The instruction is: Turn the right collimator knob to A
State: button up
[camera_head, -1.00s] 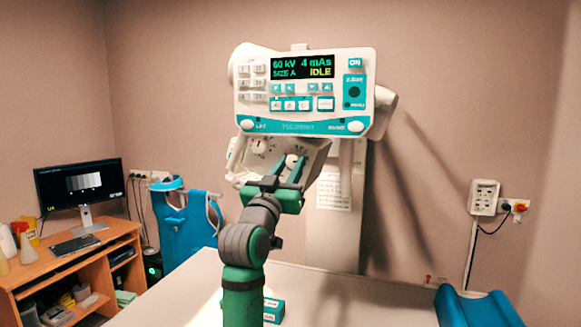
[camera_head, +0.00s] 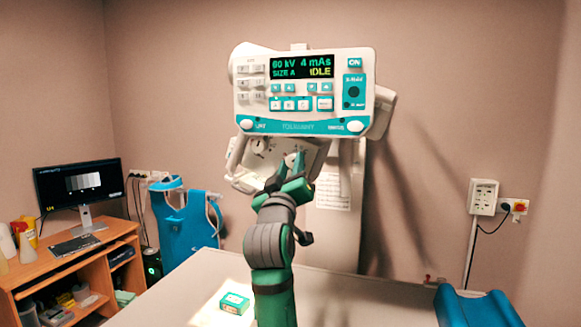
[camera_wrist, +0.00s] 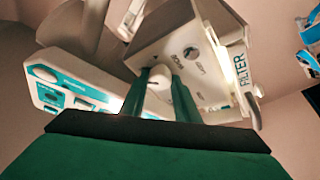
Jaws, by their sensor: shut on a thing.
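The white collimator housing (camera_head: 273,172) hangs under the control panel. The right collimator knob (camera_head: 291,158) is a pale round knob on its face, partly hidden by my gripper's fingers. My gripper (camera_head: 294,167) reaches up from below, its green fingers on either side of this knob and shut on it. In the wrist view the knob (camera_wrist: 160,76) shows between the fingertips (camera_wrist: 160,88), beside printed marks too small to read surely. The left knob (camera_head: 258,145) stands free. Which mark the right knob points to cannot be told.
The control panel (camera_head: 304,92) above reads 60 kV, 4 mAs, SIZE A, IDLE. A "FILTER" label (camera_wrist: 241,79) marks the housing's side. A small green box (camera_head: 234,303) lies on the table (camera_head: 345,300) below. A blue cushion (camera_head: 475,308) lies at the right.

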jog(key=n+y, duration=0.1)
jog(key=n, duration=0.1)
jog(key=n+y, duration=0.1)
jog(key=n, duration=0.2)
jog(key=n+g+y, duration=0.1)
jog(key=n, duration=0.1)
jog(key=shift+s+d+r+n, duration=0.1)
jog(key=shift+d+r+n, duration=0.15)
jog(key=shift+n, duration=0.05)
jog(key=shift+r+n+g+y, duration=0.1)
jog(key=shift+n+g+y, duration=0.35)
jog(key=shift+n, duration=0.75)
jog(key=shift+n+g+y, duration=0.35)
jog(key=shift+n+y, duration=0.1)
jog(key=shift+n, duration=0.75)
jog(key=shift+a, duration=0.1)
jog(key=o, duration=1)
jog(key=shift+o, duration=0.2)
jog(key=s+f, duration=0.1)
jog(key=s, duration=0.9)
jog(key=shift+s+d+f, duration=0.2)
jog(key=shift+s+d, duration=0.15)
jog(key=shift+d, duration=0.05)
jog(key=shift+w, duration=0.1)
